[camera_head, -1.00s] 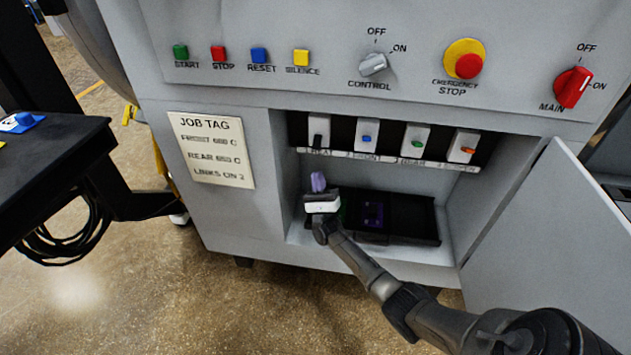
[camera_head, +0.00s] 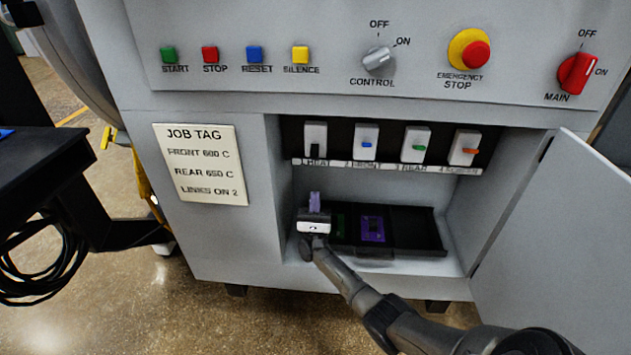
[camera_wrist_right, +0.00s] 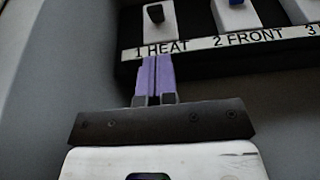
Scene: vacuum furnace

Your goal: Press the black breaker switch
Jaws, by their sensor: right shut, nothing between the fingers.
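The black breaker switch (camera_wrist_right: 156,13) is a small dark lever on the white breaker (camera_head: 315,138) labelled 1 HEAT, the leftmost in the row. In the head view the lever is too small to read its position. My right gripper (camera_head: 315,201) has purple fingers, shut with nothing between them. It is inside the open cabinet recess, below the 1 HEAT breaker and apart from it. In the right wrist view the shut fingertips (camera_wrist_right: 155,62) point up toward the 1 HEAT label, with the lever above them. My left gripper is not in view.
Breakers with blue (camera_head: 366,145), green (camera_head: 417,146) and orange (camera_head: 468,149) levers stand to the right. A dark tray (camera_head: 415,232) lies on the recess floor. The open door (camera_head: 560,240) bounds the right side. Buttons and knobs sit on the panel above.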

